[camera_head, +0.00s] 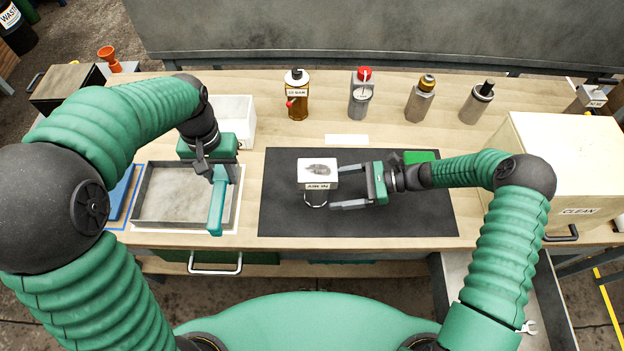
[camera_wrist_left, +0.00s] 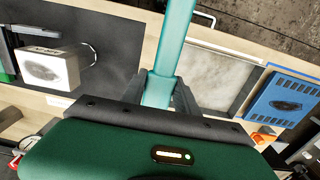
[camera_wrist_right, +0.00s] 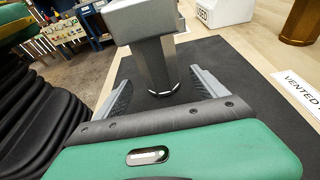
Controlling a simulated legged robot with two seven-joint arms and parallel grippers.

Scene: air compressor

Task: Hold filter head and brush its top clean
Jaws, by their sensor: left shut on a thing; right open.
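The filter head (camera_head: 317,172) is a pale block with a dark smudge on its top and an "AIR IN" label on its front. It stands on the black mat (camera_head: 420,222). In the right wrist view its block (camera_wrist_right: 145,20) sits above a narrower grey body. My right gripper (camera_head: 336,187) is open, its fingers pointing left at the filter head, with the narrow body showing between the fingertips. My left gripper (camera_head: 221,174) is shut on the teal brush handle (camera_head: 217,207), left of the mat. The bristles cannot be made out.
A shallow metal tray (camera_head: 140,213) lies under my left gripper, with a blue, smudged item (camera_wrist_left: 282,98) beside it. A white bin (camera_head: 248,120) stands behind. A large "CLEAN" box (camera_head: 560,160) stands at right.

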